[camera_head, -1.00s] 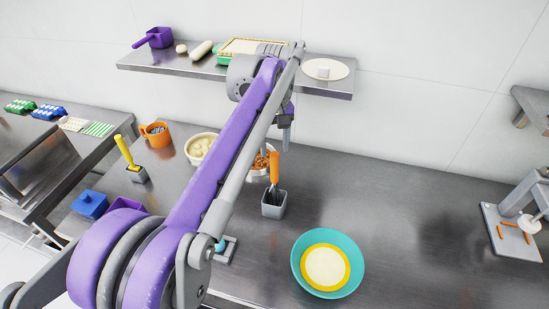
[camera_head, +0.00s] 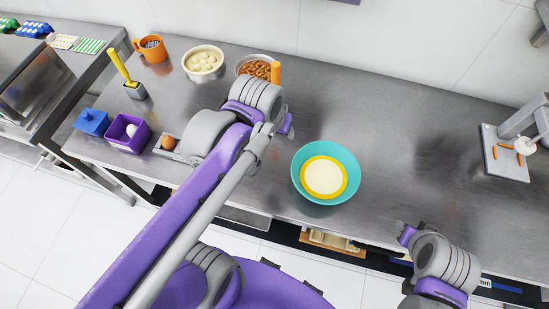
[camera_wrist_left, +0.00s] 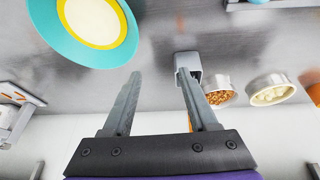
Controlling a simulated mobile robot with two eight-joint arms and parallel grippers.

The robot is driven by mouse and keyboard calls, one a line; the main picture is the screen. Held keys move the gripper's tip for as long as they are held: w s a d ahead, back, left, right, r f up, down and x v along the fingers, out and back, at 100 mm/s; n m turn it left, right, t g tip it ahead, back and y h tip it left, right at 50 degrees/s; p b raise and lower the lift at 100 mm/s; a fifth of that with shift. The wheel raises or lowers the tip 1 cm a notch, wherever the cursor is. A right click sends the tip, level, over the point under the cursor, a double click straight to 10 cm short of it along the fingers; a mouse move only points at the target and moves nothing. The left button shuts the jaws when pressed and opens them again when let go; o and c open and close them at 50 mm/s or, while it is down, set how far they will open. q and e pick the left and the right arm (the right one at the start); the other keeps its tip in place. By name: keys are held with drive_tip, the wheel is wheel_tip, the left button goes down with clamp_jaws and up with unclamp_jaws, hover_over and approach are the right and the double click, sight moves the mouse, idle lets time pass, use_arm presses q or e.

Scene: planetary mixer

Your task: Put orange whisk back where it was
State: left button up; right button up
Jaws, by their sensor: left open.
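The orange whisk's upright handle (camera_head: 275,72) shows just above my left wrist in the head view; the rest of it is hidden there by my arm. In the left wrist view, a grey square holder (camera_wrist_left: 187,62) stands on the counter by the tip of the right-hand finger. A bit of the orange handle (camera_wrist_left: 190,122) shows behind that finger. My left gripper (camera_wrist_left: 160,76) is open with nothing between its fingers.
A teal bowl (camera_head: 351,178) with pale contents stands right of my left wrist. Bowls of nuts (camera_head: 257,68) and pale balls (camera_head: 203,61), an orange mug (camera_head: 151,49) and a yellow-handled tool (camera_head: 119,67) line the back left. The counter's middle right is clear.

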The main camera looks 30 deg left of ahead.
use_arm(q)
drive_tip(key=s+d+f+m+t, duration=0.1)
drive_tip(key=s+f+m, duration=0.1)
drive_tip(key=s+f, duration=0.3)
drive_tip(key=shift+d+f, duration=0.35)
drive_tip(key=shift+f, duration=0.3)
idle(0.4)
